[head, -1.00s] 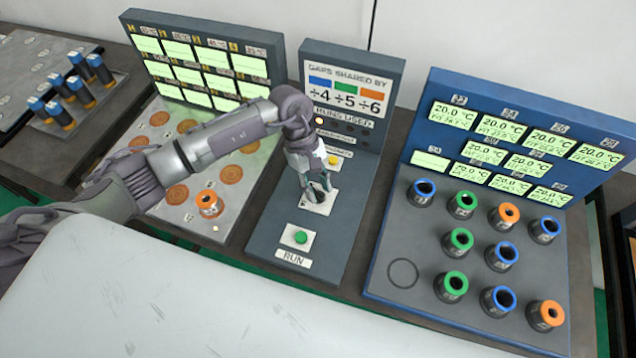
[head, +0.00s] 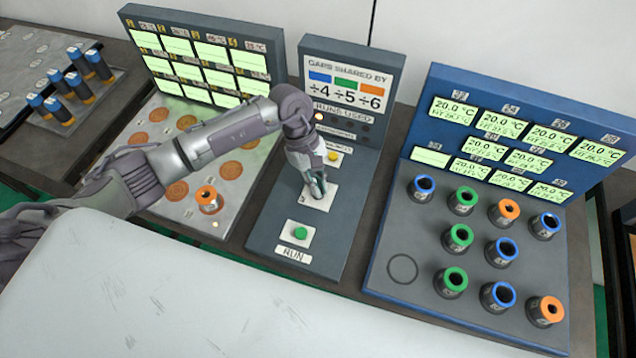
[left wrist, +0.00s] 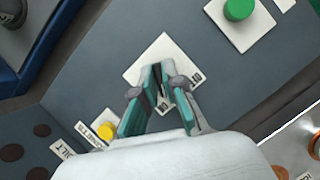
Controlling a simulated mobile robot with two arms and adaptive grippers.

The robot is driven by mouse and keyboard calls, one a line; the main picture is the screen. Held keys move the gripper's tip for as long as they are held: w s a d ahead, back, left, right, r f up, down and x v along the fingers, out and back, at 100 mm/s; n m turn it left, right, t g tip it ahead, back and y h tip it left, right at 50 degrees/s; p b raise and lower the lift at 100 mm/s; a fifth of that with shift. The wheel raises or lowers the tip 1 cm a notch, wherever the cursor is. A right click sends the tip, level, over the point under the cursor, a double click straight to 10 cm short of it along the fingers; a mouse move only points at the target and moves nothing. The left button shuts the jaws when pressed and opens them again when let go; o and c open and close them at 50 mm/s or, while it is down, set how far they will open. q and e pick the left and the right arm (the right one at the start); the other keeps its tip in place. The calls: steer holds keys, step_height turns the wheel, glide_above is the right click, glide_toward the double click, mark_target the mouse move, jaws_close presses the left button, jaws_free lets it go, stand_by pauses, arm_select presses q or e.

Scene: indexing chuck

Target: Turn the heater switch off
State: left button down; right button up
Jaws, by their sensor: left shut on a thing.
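The heater switch sits on a white plate (head: 325,203) on the grey centre panel, between a yellow button and a green button. The plate also shows in the left wrist view (left wrist: 148,58). My left gripper (head: 318,192) points down over this plate. In the left wrist view my left gripper's teal-padded fingers (left wrist: 160,82) come together over the plate. The gripper is shut on the switch lever, which is mostly hidden between the fingers, so its position cannot be told. My right gripper is in neither view.
The green RUN button (head: 300,233) is in front of the plate and the yellow button (head: 333,157) behind it. A blue rack (head: 390,225) with several ringed cylinders stands at right. A plate with orange discs and one orange-ringed cylinder (head: 208,200) lies left, under my left arm.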

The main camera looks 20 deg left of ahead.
arm_select(q)
steer(key=shift+f+n+t+b, duration=0.2)
steer(key=shift+n+t+b, duration=0.3)
steer(key=shift+n+b, duration=0.65)
steer(key=n+t+b, duration=0.1)
steer(key=n+b, duration=0.1)
steer(key=shift+n, duration=0.35)
steer(key=n+t+b, duration=0.1)
steer(key=n+b, duration=0.2)
steer(key=n, duration=0.1)
steer(key=shift+t, duration=0.3)
steer(key=shift+r+n+t+b, duration=0.2)
steer(key=shift+n+t+b, duration=0.2)
steer(key=shift+n+b, duration=0.55)
steer(key=shift+n, duration=0.45)
steer(key=c, duration=1.3)
jaws_free()
steer(key=shift+o, duration=0.2)
steer(key=v, duration=1.2)
steer(key=shift+s, duration=0.2)
